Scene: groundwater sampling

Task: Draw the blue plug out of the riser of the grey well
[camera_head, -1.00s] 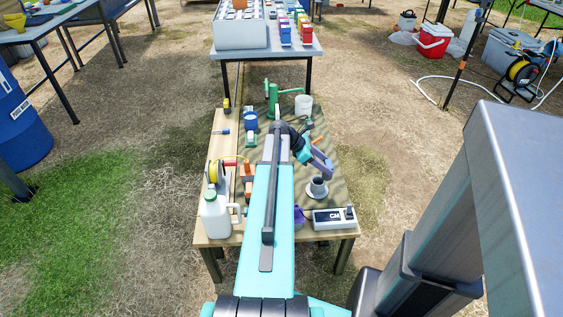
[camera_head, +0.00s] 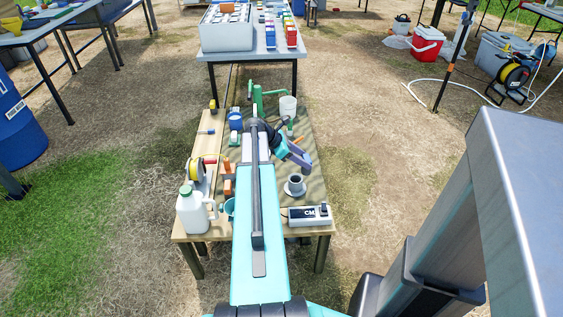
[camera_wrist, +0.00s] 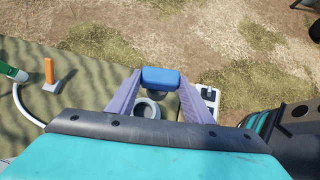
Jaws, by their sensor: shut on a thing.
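The blue plug (camera_wrist: 160,78) is between the two purple fingertips of my gripper (camera_wrist: 158,84), which is shut on it. The grey well (camera_head: 296,189) stands on the near right of the table, with a wide round base and a short upright riser. Its dark mouth shows in the head view, just below my gripper (camera_head: 304,164). In the wrist view the riser's ring (camera_wrist: 147,108) shows beneath the plug, partly hidden by the plug and my wrist. The plug looks above the riser; its lower end is hard to make out.
A white meter box (camera_head: 310,215) sits near the well at the table's front edge. A white jug (camera_head: 192,212), a yellow reel (camera_head: 195,171) and a teal cup (camera_head: 229,208) stand at left. A green pump (camera_head: 257,99) and white bucket (camera_head: 288,106) stand at the back.

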